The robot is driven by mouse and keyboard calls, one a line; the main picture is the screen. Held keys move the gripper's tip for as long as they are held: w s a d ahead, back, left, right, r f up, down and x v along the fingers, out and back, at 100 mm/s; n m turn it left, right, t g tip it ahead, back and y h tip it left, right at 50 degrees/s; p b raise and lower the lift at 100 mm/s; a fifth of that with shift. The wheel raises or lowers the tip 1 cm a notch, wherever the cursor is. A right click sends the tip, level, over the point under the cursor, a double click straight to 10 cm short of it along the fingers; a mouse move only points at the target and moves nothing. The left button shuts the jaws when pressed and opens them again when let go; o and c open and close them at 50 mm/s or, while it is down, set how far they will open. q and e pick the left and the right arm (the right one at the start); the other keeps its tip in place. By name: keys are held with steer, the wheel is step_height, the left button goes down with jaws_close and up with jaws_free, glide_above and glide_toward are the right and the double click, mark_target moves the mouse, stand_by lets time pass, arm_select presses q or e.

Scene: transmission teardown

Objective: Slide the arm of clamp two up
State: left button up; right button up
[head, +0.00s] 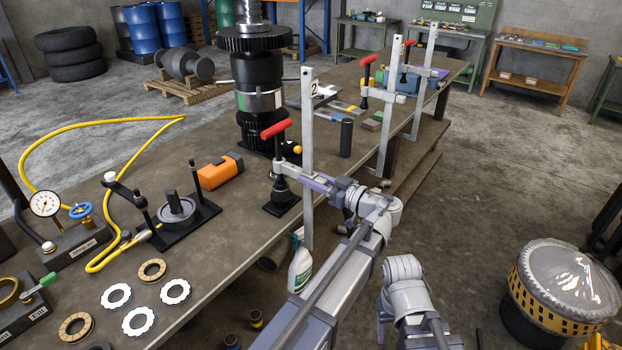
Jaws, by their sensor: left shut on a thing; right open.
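Clamp two (308,130) is a tall grey upright bar with a "2" label near its top, standing at the table's near edge. Its sliding arm (290,170) sits low on the bar and reaches left over the table, with a red handle (275,128) and a black screw above a dark base block. My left gripper (318,183) is shut on the arm, close beside the bar; the exact contact is partly hidden. My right gripper (381,327) is low, off the table at the bottom of the view, open and empty, mostly hidden by its own wrist.
Two similar clamps (386,110) stand farther along the edge. A black gear stack (258,95) rises behind clamp two. An orange case (220,171), a black fixture (177,212) and several rings lie left. A spray bottle (300,268) is below the edge.

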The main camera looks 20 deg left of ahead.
arm_select(q)
jaws_close()
stand_by(0.9)
